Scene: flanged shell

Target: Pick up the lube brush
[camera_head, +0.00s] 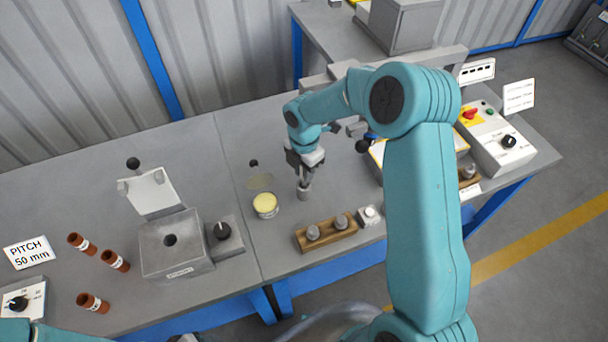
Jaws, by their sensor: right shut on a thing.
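My right gripper (304,175) points down over the table, right of a round tin with a yellow fill (265,203). It is shut on the upper end of a slim upright thing, which I take for the lube brush (304,186). Its bristles are not visible. Below it is a small grey cylinder (303,194), which looks like a holder; I cannot tell whether the brush still stands in it. My left gripper is out of view; only a bit of my left arm shows at the lower left.
A wooden block with two grey knobbed pieces (327,233) stands at the front, beside a small white button box (369,214). A grey metal block (176,244) and several brown cylinders (92,303) are at left. A control box (495,138) stands at right.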

